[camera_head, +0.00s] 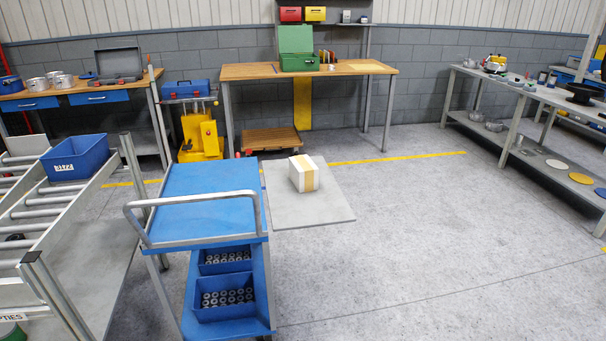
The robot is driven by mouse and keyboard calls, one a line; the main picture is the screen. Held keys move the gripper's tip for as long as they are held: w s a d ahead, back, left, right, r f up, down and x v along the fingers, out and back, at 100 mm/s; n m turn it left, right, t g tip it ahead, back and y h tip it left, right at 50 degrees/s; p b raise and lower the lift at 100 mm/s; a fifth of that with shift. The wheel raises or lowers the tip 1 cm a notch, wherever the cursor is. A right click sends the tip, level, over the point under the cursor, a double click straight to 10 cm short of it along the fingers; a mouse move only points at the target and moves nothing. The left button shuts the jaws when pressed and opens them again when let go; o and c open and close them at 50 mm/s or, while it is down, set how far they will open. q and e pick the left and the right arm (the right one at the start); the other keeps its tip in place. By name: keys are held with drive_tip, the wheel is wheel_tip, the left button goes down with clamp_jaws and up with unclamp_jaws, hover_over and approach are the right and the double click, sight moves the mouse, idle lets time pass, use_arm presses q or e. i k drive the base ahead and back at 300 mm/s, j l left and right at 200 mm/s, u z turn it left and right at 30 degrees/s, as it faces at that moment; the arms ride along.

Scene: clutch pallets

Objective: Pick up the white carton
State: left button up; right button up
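The white carton (297,174) has a broad tan band of tape down its front and top. It sits upright on a flat grey panel (312,212), near the panel's far edge. The panel lies directly right of the blue trolley, and how it is held up is hidden. Neither of my grippers shows in the head view.
A blue trolley (205,184) with a grey push handle (190,200) stands left of the carton, with bins of metal parts below. A roller conveyor (30,215) with a blue bin (75,157) is at left. A wooden workbench (250,71) stands behind. Floor at right is clear.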

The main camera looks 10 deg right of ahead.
sight(303, 172)
drive_tip(key=i+l+u, duration=0.1)
drive_tip(key=l, duration=0.35)
drive_tip(key=i+l, duration=0.3)
drive_tip(key=l, duration=0.15)
drive_tip(key=i+l+u, duration=0.15)
drive_tip(key=l, duration=0.3)
drive_tip(key=i+l, duration=0.2)
drive_tip(key=l, duration=0.25)
drive_tip(key=i+l+u, duration=0.15)
drive_tip(key=l, duration=0.3)
drive_tip(key=i+l, duration=0.2)
drive_tip(key=l, duration=0.3)
drive_tip(key=i+l+u, duration=0.15)
drive_tip(key=l, duration=0.35)
drive_tip(key=i+l, duration=0.1)
drive_tip(key=l, duration=0.4)
drive_tip(key=u, duration=0.05)
